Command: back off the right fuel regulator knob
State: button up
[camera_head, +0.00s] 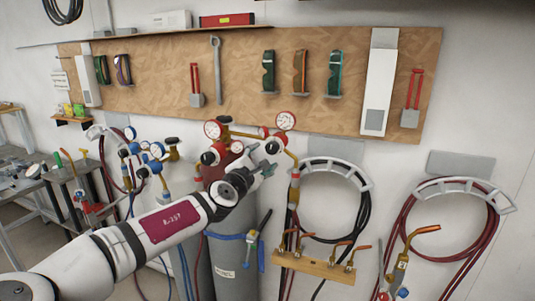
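The red fuel regulators sit on top of the grey cylinders at the centre, with a round gauge (213,129) on the left and another gauge (286,120) on the right. A dark-and-red knob (208,158) shows at the left regulator. At the right regulator, a red knob (272,147) shows just beyond my gripper. My gripper (264,160) is at the right regulator, just below and in front of its body. Its fingers are small and partly overlap the regulator, so contact and finger opening cannot be told.
Blue regulators (150,155) stand to the left. A hose hanger (330,165) and a wooden torch rack (312,266) are to the right. Grey cylinders (238,270) stand below my gripper. A tool board (150,85) hangs behind.

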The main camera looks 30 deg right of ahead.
jog(key=shift+v, duration=1.95)
